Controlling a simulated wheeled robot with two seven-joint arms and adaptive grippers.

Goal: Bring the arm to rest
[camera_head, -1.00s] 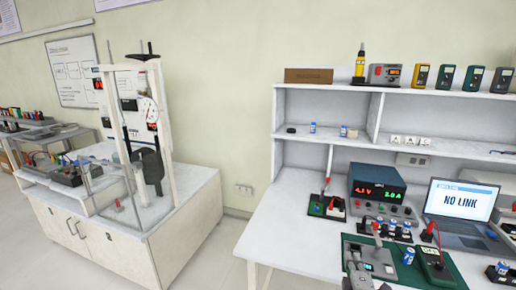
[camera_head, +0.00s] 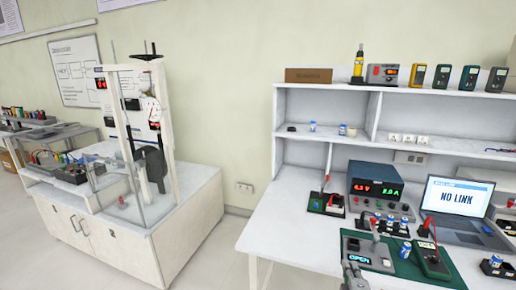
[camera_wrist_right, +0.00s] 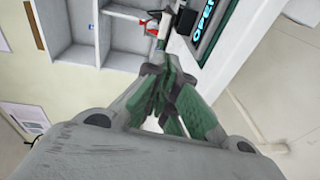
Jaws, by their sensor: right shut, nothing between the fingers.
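My right gripper (camera_head: 352,268) shows at the bottom edge of the head view, in front of the bench. It is shut and empty, and most of its arm is below the picture. In the right wrist view its dark green fingers (camera_wrist_right: 165,72) meet at the tips, with a tester (camera_wrist_right: 203,22) reading "OPEN" beyond them. That tester (camera_head: 368,254) lies on the green mat (camera_head: 405,268) just past the gripper. I cannot tell the exact gap between them. My left gripper is in no view.
The bench (camera_head: 300,240) has bare surface left of the mat. Behind the mat stand a power supply (camera_head: 377,186), a battery row (camera_head: 388,224) and a laptop (camera_head: 455,208). A red-probed meter (camera_head: 430,262) is on the mat's right. A test rig (camera_head: 140,150) stands left.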

